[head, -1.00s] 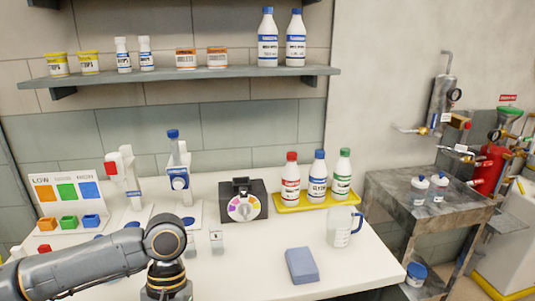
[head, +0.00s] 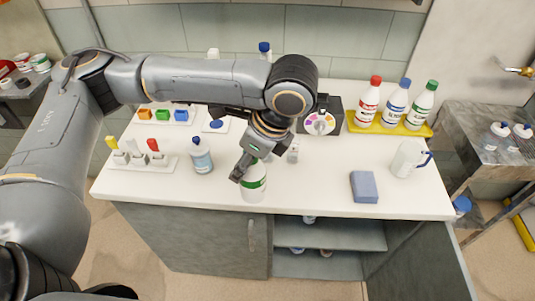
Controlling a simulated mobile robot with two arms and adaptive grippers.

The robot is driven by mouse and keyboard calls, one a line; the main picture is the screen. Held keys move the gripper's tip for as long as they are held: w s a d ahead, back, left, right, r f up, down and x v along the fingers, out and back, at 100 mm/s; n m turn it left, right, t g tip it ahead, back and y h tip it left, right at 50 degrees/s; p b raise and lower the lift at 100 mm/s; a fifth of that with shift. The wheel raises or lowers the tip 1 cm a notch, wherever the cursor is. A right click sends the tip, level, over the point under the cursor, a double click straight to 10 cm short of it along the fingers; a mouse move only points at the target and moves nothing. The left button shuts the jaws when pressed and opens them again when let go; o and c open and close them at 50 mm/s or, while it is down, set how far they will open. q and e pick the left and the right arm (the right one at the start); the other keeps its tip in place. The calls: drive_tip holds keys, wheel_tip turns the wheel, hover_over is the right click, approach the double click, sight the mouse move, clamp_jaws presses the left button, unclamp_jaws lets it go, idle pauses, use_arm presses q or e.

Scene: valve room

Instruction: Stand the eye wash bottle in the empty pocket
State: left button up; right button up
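A white bottle with a green label (head: 253,185) stands upright at the counter's front edge; it may be the eye wash bottle, but its text is unreadable. My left gripper (head: 254,167) points down at its top, with a dark finger at its left side. The gripper hides the bottle's cap, and I cannot tell whether the fingers are closed on it. A blue-capped bottle (head: 202,157) stands to the left, apart from the gripper. I cannot make out an empty pocket. My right gripper is out of view.
A yellow tray (head: 424,132) holds red-, blue- and green-capped bottles at the back right. A clear jug (head: 406,160) and blue sponge (head: 364,187) are at the right. A holder (head: 145,164) with coloured handles is at the left. The cabinet below is partly open.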

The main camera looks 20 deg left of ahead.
use_arm(q)
drive_tip(key=shift+w+a+r+m, duration=0.1)
drive_tip(key=shift+w+r+m, duration=0.1)
drive_tip(key=shift+r+m, duration=0.4)
drive_tip(key=shift+w+a+r, duration=0.15)
drive_tip(key=shift+w, duration=0.05)
drive_tip(key=w+a+f+p, duration=0.3)
drive_tip(key=w+a+f, duration=0.3)
drive_tip(key=w+f, duration=0.6)
drive_tip(key=shift+a+f+p, duration=0.2)
drive_tip(key=shift+f+p, duration=0.1)
drive_tip(key=shift+f, duration=0.15)
drive_tip(key=shift+f, duration=0.1)
drive_tip(key=o, duration=1.4)
